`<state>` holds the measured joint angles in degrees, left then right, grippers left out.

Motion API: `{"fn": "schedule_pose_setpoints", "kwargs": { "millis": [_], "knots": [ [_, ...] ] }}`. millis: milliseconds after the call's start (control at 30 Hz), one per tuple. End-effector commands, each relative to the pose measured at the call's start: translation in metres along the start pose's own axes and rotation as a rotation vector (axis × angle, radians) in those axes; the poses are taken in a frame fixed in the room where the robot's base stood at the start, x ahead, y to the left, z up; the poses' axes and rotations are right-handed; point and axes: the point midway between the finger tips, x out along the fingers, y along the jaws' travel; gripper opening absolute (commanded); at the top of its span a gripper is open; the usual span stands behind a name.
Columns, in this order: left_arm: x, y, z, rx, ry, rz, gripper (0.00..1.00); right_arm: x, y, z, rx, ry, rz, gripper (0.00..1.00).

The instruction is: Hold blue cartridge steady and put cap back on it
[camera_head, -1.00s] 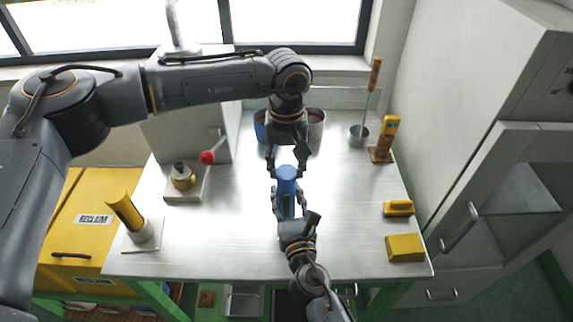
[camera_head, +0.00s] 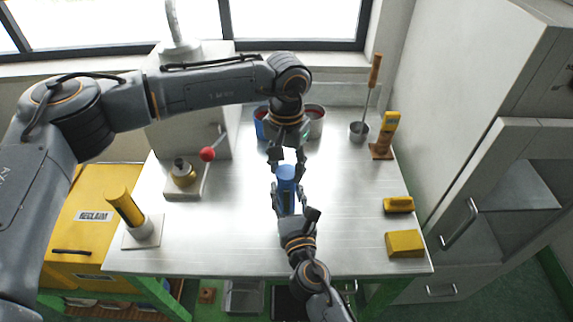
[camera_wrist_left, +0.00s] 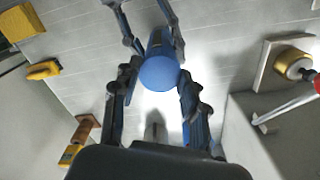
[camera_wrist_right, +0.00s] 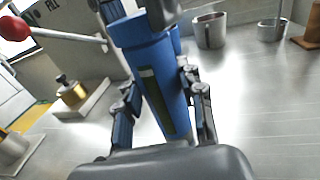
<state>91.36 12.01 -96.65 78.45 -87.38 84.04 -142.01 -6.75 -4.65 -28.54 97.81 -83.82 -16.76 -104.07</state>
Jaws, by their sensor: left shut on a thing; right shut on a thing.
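The blue cartridge (camera_head: 286,200) stands upright above the middle of the table, and my right gripper (camera_head: 287,203) is shut on its body. The right wrist view shows the tall blue cartridge (camera_wrist_right: 160,88) with a dark strip window between the fingers. The blue cap (camera_head: 286,172) is at the cartridge's top, with a wider rim in the right wrist view (camera_wrist_right: 140,30). My left gripper (camera_head: 287,165) reaches down from above and is shut on the cap. In the left wrist view, the round cap top (camera_wrist_left: 159,74) lies between its fingers. I cannot tell whether the cap is fully seated.
At left are a brass pot (camera_head: 183,175), a red-knobbed lever (camera_head: 207,154) and a yellow cylinder (camera_head: 125,210). Yellow items (camera_head: 404,245) line the right edge. Table space beside the cartridge is clear.

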Motion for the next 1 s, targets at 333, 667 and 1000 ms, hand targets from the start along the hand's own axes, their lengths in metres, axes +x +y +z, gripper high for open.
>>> {"fn": "schedule_pose_setpoints", "kwargs": {
  "millis": [333,667,1000],
  "knots": [
    [-0.0008,-0.0005,-0.0002,0.36,0.001,0.0,0.27,0.0001,-0.0003,0.0002,0.0,0.0,-0.001,0.0],
    [-0.0009,-0.0006,-0.0003,0.358,0.001,-0.001,0.62,0.0001,-0.0004,0.0,0.0,0.0,-0.001,0.0],
    [-0.0011,-0.0004,-0.0003,0.357,0.001,0.0,0.66,0.0,-0.0003,0.0001,0.0,0.0,-0.001,0.0]
  ]
}}
